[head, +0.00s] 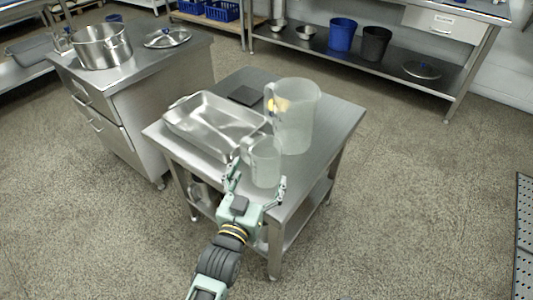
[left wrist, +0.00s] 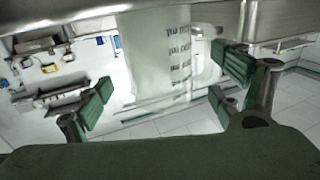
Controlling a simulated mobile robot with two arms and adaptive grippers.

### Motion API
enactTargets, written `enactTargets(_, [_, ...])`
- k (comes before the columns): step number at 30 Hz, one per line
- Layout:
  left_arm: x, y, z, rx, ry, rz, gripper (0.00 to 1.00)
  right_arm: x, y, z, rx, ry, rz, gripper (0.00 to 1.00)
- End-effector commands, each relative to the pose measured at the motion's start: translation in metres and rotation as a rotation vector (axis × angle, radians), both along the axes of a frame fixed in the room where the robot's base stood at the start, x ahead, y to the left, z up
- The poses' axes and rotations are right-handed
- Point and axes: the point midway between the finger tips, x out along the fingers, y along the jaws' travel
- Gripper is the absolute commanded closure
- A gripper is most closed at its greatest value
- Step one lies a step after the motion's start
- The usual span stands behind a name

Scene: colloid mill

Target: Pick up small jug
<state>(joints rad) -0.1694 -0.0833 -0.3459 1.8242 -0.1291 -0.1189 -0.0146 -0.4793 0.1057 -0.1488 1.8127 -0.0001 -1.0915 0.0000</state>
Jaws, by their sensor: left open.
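The small jug (head: 264,163) is clear plastic and stands upright near the front corner of the steel table (head: 325,150). Its handle is on the left in the head view. My left gripper (head: 256,182) is open, with one finger on each side of the jug's lower part. In the left wrist view, the small jug (left wrist: 155,60) shows printed measuring marks and sits between the spread green finger pads of my left gripper (left wrist: 165,88). A gap shows beside the pads there. My right gripper is in neither view.
A larger clear jug (head: 297,120) stands just behind the small jug. A steel tray (head: 185,110) lies to the left, close to the small jug's handle. A dark flat object (head: 244,95) lies at the back. Bare tabletop is to the right.

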Motion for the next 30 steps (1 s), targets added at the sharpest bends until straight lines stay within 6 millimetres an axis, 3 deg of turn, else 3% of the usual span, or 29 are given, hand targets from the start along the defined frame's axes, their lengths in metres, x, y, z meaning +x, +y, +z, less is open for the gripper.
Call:
enactTargets(15, [0.062,-0.019,-0.006,-0.002,-0.002,0.000,0.13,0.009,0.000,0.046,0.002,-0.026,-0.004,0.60])
enactTargets(25, [0.067,-0.021,-0.005,-0.001,0.001,0.000,0.14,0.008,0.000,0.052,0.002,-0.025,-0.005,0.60])
enactTargets(30, [0.067,-0.021,-0.005,0.000,0.001,0.000,0.29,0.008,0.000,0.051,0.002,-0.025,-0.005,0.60])
